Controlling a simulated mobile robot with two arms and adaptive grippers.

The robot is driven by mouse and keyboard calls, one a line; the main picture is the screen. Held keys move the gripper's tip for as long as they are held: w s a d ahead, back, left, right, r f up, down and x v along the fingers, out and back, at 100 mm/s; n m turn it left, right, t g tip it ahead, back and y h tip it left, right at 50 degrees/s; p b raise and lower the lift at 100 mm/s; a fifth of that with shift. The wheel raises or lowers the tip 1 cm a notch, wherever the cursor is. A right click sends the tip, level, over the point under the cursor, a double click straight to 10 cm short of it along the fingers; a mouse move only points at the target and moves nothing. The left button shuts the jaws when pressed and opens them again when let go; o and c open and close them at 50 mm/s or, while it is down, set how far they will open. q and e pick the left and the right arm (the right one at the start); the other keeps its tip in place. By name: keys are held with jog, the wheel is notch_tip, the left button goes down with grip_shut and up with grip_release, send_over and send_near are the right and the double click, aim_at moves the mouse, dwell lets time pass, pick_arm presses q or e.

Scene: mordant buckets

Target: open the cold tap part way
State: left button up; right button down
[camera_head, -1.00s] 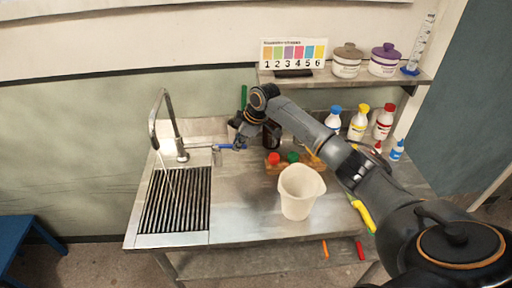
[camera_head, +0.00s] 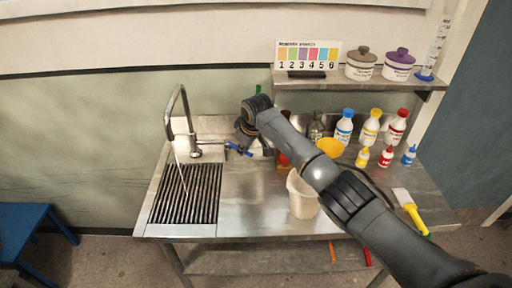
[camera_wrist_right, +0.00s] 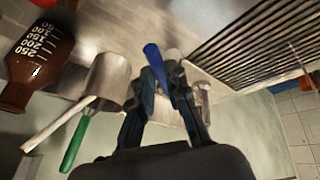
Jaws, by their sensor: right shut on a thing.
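The steel tap (camera_head: 180,115) stands at the back of the sink, its bent spout over the ribbed drain. Its blue lever (camera_head: 240,150) points right and slightly toward the front in the head view. A thin pale line, which looks like water, runs from the spout down to the drain. My right gripper (camera_head: 245,142) is at the lever from behind. In the wrist view the blue lever (camera_wrist_right: 154,62) sits between the fingers of my right gripper (camera_wrist_right: 162,78), which are shut on it. My left gripper is not in view.
A white jug (camera_head: 301,197) stands on the worktop under my right arm. Several bottles (camera_head: 371,127) stand at the back right, beneath a shelf (camera_head: 350,88) with two lidded pots. A brown bottle (camera_wrist_right: 36,55) and a green-handled tool (camera_wrist_right: 75,142) are close to the gripper.

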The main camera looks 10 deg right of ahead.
dwell(0.4)
jog(key=c, duration=1.3)
grip_release()
jog(key=shift+a, duration=0.1)
jog(key=shift+c, duration=0.2)
jog(key=v, duration=1.2)
